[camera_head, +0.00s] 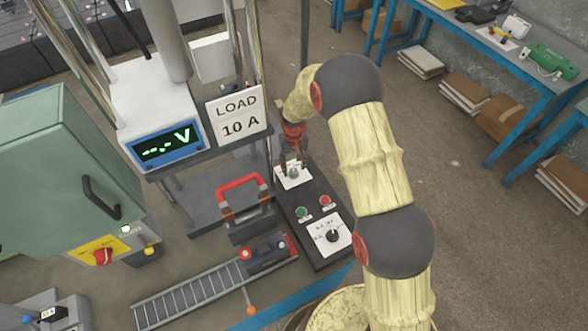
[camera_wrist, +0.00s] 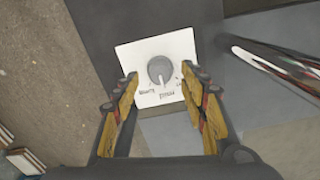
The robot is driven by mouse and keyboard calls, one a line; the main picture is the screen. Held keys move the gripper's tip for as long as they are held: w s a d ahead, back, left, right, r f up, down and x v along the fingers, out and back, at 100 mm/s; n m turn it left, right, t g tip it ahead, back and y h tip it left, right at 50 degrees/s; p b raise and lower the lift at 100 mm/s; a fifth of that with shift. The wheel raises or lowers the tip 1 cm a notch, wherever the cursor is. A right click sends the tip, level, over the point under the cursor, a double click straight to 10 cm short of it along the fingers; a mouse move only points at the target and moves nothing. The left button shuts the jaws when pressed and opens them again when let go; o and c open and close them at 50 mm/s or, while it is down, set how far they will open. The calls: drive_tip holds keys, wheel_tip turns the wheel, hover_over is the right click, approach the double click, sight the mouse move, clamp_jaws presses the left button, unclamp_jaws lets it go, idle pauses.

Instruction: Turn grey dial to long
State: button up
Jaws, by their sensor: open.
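The grey dial (camera_head: 293,173) sits on a white plate at the far end of the dark control panel (camera_head: 284,209). In the wrist view the grey dial (camera_wrist: 160,70) is round, on a white label plate (camera_wrist: 181,46) with small words along its lower edge. The pointer seems to aim downward, near the middle word; the lettering is too small to read surely, and the right finger partly covers the right word. My gripper (camera_head: 292,157) is above the dial. In the wrist view its fingers (camera_wrist: 162,90) are apart, one each side of the plate, not touching the dial.
On the same panel are a green button (camera_head: 302,212), a red button (camera_head: 325,201) and a black dial (camera_head: 333,236). A red-handled switch (camera_head: 241,186) stands just left. The LOAD 10 A sign (camera_head: 238,115) and a metal post rise close left of my gripper.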

drive_tip(key=shift+f, duration=1.05)
drive_tip(key=shift+c, duration=1.2)
clamp_jaws()
